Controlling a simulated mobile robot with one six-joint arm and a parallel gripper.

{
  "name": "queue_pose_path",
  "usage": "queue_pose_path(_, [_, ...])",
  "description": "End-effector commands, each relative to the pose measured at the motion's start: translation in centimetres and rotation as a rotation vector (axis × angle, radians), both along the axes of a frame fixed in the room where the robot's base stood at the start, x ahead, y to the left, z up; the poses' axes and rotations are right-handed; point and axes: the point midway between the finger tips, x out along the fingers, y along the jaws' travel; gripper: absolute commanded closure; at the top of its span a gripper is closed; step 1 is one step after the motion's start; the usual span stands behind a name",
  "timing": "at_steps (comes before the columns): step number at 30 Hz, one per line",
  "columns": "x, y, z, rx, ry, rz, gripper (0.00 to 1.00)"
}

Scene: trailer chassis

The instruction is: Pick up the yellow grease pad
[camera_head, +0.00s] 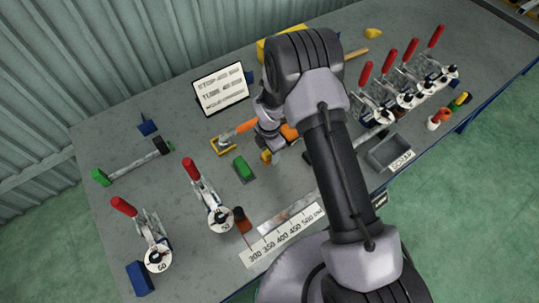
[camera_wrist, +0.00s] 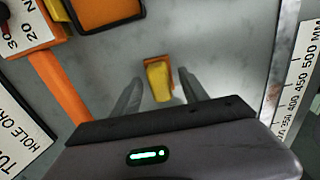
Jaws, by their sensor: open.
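The yellow grease pad (camera_wrist: 158,82) lies on the grey bench top, with a thin orange-brown edge around part of it. In the wrist view it sits between the two fingertips of my gripper (camera_wrist: 160,84). The gripper is open, with a gap on both sides of the pad and nothing held. I cannot tell how far the fingertips are above the bench. In the head view a small yellow piece (camera_head: 266,156) shows beside my gripper, mostly blocked by it; it looks like the same pad.
An orange-handled tool (camera_head: 245,126) lies close by, left of the gripper. A green block (camera_head: 243,168), a ruler strip (camera_head: 285,234) and red-handled clamps (camera_head: 213,205) stand around. A sign (camera_head: 221,90) is behind. A grey scrap bin (camera_head: 388,153) is at right.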

Motion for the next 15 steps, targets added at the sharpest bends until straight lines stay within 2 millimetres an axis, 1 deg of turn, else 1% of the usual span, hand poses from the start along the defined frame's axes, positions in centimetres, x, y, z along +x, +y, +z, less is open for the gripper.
queue_pose_path(1, [-0.01, -0.01, 0.02, 0.000, 0.000, 0.000, 0.54])
queue_pose_path(5, [-0.02, -0.01, 0.03, 0.000, 0.000, 0.000, 0.80])
queue_pose_path(6, [-0.02, -0.01, 0.03, 0.000, 0.000, 0.000, 0.88])
queue_pose_path(8, [-0.02, -0.01, 0.03, 0.000, 0.000, 0.000, 0.99])
queue_pose_path(15, [-0.01, -0.01, 0.05, 0.000, 0.000, 0.000, 1.00])
